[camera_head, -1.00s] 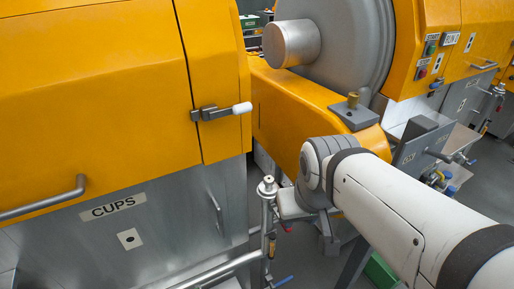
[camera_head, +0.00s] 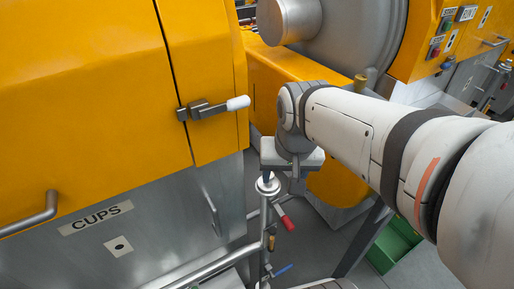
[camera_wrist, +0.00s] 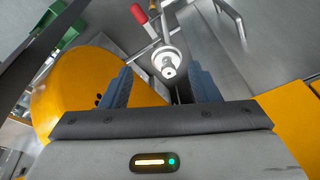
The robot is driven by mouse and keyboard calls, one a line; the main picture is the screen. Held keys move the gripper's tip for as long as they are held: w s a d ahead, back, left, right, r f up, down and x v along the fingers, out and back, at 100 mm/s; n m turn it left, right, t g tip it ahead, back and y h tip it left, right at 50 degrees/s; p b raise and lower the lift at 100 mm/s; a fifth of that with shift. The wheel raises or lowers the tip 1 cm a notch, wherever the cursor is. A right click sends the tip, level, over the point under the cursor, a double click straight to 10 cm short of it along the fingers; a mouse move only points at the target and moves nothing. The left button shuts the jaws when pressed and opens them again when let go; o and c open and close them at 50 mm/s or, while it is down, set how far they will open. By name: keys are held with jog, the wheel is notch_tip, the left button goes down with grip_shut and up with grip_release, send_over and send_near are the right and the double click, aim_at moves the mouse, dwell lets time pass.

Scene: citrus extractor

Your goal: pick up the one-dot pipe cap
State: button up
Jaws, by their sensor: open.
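The pipe cap is a pale round disc with a small metal knob on top, on the upright pipe in the head view (camera_head: 268,187). In the wrist view the cap (camera_wrist: 168,64) shows from above, with a small dark mark on its knob; I cannot surely count its dots. My gripper (camera_wrist: 160,70) is open and empty, its two blue-grey fingers apart on either side of the cap in that picture. In the head view my gripper (camera_head: 280,168) hangs just above the cap; its fingertips are mostly hidden.
A red-handled valve (camera_head: 286,220) and pipework stand close by the cap. The yellow machine with the CUPS label (camera_head: 96,217) and its door latch (camera_head: 212,108) are on the left. A green crate (camera_head: 394,244) sits on the floor at right.

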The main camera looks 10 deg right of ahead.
jog(key=w+f+m+g, duration=0.1)
jog(key=w+f+m, duration=0.1)
jog(key=w+m, duration=0.1)
jog(key=w+f+m+g, duration=0.1)
jog(key=w+f+m, duration=0.1)
jog(key=w, duration=0.3)
jog(key=w+d+f+m+g+y, duration=0.1)
jog(key=w+f+m, duration=0.1)
jog(key=w+m, duration=0.2)
jog(key=shift+w+f+m, duration=0.15)
jog(key=shift+w+m, duration=0.15)
jog(key=shift+m, duration=0.1)
jog(key=f, duration=0.5)
jog(key=f+p, duration=0.1)
jog(key=f, duration=0.1)
jog(key=shift+s+a+f, duration=0.2)
jog(key=shift+a+f, duration=0.15)
jog(key=shift+f, duration=0.05)
jog(key=c, duration=1.1)
jog(key=shift+r, duration=0.15)
